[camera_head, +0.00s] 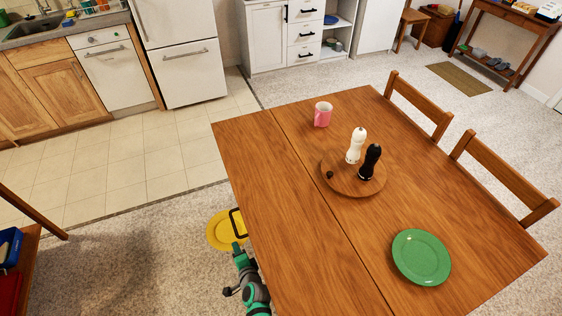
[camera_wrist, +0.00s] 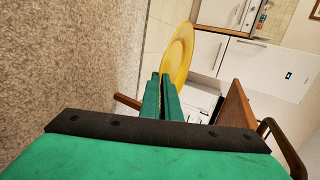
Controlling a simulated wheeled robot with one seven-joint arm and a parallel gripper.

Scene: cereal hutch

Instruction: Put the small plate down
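A yellow plate (camera_head: 221,231) is beside the left edge of the wooden table (camera_head: 300,240), off the tabletop. In the wrist view the yellow plate (camera_wrist: 181,50) stands out past my fingertips, seen at a steep tilt. My gripper (camera_wrist: 161,77) has its two green fingers close together on the plate's near rim and holds it. In the head view my arm hides part of the plate's right side. A green plate (camera_head: 421,257) lies flat on the table at the front right.
A round wooden tray (camera_head: 340,186) on the table holds a white mill (camera_head: 356,146) and a black mill (camera_head: 370,162). A pink mug (camera_head: 323,114) stands behind it. The table's left strip and front middle are clear. Chairs (camera_head: 420,105) line the far right side.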

